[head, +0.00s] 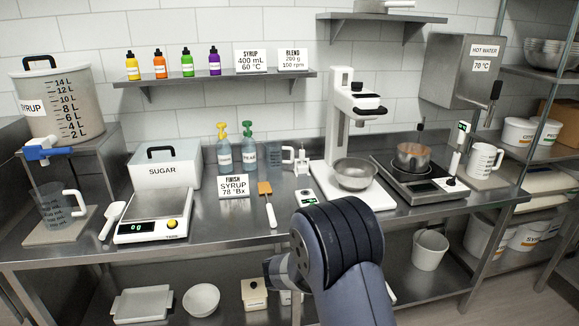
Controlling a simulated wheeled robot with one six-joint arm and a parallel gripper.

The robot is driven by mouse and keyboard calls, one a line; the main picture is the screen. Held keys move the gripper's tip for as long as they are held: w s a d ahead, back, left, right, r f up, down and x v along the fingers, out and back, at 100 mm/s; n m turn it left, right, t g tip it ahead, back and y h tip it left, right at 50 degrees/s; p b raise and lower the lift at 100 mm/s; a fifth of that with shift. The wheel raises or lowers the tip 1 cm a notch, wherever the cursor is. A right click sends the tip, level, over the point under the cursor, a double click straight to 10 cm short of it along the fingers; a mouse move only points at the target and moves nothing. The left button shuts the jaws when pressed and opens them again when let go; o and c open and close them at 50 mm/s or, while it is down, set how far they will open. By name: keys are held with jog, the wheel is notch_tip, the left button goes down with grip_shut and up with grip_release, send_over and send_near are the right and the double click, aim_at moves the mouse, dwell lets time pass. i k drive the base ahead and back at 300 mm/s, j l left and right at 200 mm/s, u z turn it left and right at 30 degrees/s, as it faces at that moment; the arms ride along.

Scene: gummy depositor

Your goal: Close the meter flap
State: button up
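A small white meter with a green display (306,198) lies on the steel bench, left of the mixer's base. A small white upright part (301,164) shows just behind it; it looks like a raised flap, but it is too small to tell for sure. My arm fills the lower middle of the head view, in front of the bench. The dark end of my gripper (273,268) points left at the bench's front edge, below and nearer than the meter. Its fingers cannot be made out, and no held object shows.
A brush with an orange head (266,196) lies left of the meter. The mixer with a steel bowl (355,174) is close on the right. Bare bench (225,222) lies in front.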

aim_at(303, 179)
jog(key=i+j, duration=0.25)
jog(key=i, duration=0.2)
jog(key=i+j, duration=0.25)
jog(key=i, duration=0.2)
jog(key=i+j, duration=0.3)
jog(key=i, duration=0.15)
jog(key=i+j, duration=0.25)
jog(key=i, duration=0.2)
